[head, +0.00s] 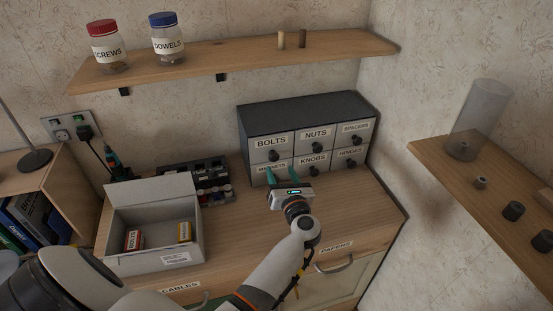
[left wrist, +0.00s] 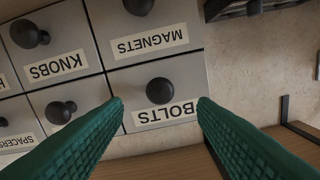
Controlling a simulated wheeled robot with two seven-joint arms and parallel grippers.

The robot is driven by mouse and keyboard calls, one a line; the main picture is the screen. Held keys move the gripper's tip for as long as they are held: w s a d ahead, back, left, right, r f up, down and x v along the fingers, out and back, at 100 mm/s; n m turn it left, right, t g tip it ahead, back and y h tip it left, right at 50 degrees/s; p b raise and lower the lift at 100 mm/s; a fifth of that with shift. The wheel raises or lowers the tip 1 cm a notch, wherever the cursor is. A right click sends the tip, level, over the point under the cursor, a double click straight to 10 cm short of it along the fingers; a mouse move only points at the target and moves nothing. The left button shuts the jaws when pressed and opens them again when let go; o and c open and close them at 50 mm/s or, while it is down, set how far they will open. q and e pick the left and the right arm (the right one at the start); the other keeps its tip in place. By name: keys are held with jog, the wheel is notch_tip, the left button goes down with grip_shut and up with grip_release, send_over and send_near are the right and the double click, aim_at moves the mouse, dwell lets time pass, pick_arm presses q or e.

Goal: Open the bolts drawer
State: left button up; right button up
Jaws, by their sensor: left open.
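The bolts drawer (head: 258,144) is the upper left drawer of a dark cabinet (head: 305,108) with a grey front. It looks closed, flush with its neighbours. Its round black knob (head: 274,155) also shows in the left wrist view (left wrist: 160,90), where the picture is upside down. My left gripper (head: 282,174) is open, with green fingers, in front of the cabinet and below the knob in the head view. In the left wrist view the knob appears between the spread fingertips, with space on both sides. I cannot tell the remaining distance. My right gripper is not in view.
Drawers labelled magnets (left wrist: 150,45), knobs (left wrist: 60,65) and nuts (head: 315,137) adjoin it, each with a protruding knob. An open box (head: 160,257) stands left on the workbench. A shelf (head: 235,63) with two jars runs above. Another shelf is at right.

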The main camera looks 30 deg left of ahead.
aim_at(275, 159)
pick_arm(q)
jog(key=x, duration=0.5)
jog(key=shift+w+a+p, duration=0.2)
jog(key=shift+p, duration=0.2)
grip_shut()
